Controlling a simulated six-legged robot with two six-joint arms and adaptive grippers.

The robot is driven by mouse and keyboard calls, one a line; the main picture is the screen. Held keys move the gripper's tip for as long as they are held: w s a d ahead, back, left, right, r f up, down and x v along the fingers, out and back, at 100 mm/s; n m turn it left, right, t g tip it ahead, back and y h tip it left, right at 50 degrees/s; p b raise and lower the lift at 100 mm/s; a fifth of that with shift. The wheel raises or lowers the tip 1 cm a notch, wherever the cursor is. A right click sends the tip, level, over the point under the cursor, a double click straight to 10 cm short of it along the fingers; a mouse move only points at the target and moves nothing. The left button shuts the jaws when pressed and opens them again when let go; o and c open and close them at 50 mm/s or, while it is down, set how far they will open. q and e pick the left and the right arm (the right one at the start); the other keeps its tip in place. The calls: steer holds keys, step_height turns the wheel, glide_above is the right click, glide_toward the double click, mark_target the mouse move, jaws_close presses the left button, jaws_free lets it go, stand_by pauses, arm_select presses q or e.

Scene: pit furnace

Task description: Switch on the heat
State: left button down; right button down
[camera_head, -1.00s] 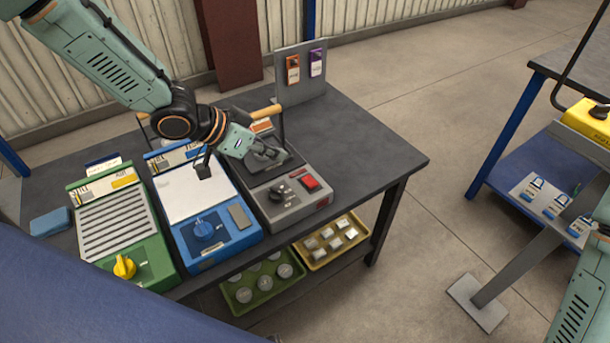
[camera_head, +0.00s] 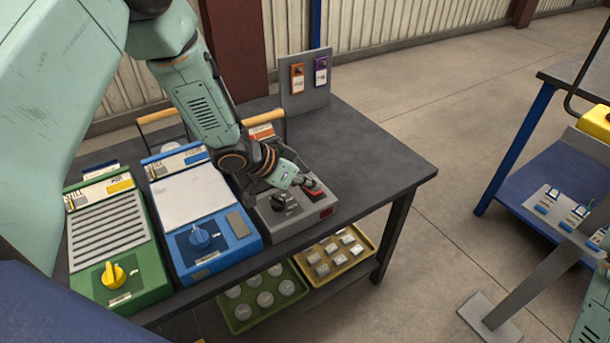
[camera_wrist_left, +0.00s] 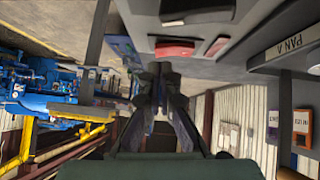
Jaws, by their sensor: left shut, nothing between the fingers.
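A grey heater unit (camera_head: 275,225) stands on the dark bench, at the right of a row of units. It has a black knob (camera_head: 284,201), a red rocker switch (camera_head: 317,191) and a small dark red lamp (camera_head: 326,212) on its front. My left gripper (camera_head: 308,187) is shut and empty, its tips at the red switch and partly covering it. In the left wrist view the closed fingertips (camera_wrist_left: 160,72) are just below the red switch (camera_wrist_left: 175,48) in the picture; I cannot tell whether they touch it.
A blue unit (camera_head: 228,250) and a green unit (camera_head: 150,288) stand to the left. An upright panel (camera_head: 305,108) with orange and purple tags is behind. Trays with discs (camera_head: 240,320) and blocks (camera_head: 365,257) lie on the lower shelf. The bench's right side is clear.

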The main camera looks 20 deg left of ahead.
arm_select(q)
steer(key=shift+s+f, duration=0.1)
steer(key=shift+f, duration=0.25)
steer(key=shift+f, duration=0.1)
steer(key=shift+d+f, duration=0.1)
steer(key=shift+f, duration=0.05)
stand_by(0.3)
steer(key=shift+w+a+r+p, duration=0.2)
steer(key=shift+w+a+p, duration=0.35)
steer(key=shift+p, duration=0.5)
